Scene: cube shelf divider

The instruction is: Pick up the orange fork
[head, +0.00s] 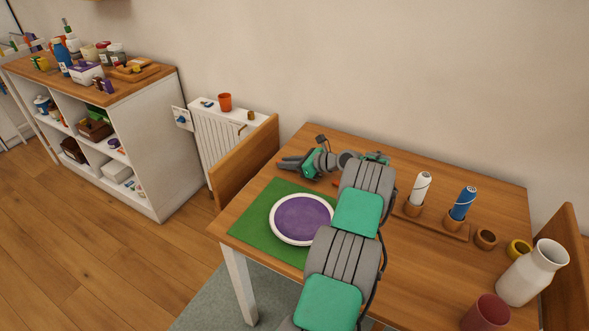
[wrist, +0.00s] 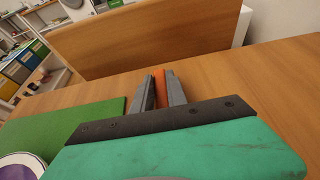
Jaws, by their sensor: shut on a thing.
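My gripper (head: 284,164) is low over the far left part of the wooden table, beyond the green mat. In the wrist view its two grey fingers (wrist: 163,90) are close together with an orange strip between them. This strip is the visible part of the orange fork (wrist: 160,84); the fingers and palm hide the rest. The gripper is shut on the fork. I cannot tell whether the fork still touches the table.
A white-rimmed purple plate (head: 304,219) sits on the green mat (head: 258,232) nearer than the gripper. A wooden chair back (head: 246,163) stands at the table's left edge. Bottles (head: 421,188), small pots and a white vase (head: 532,275) stand at the right.

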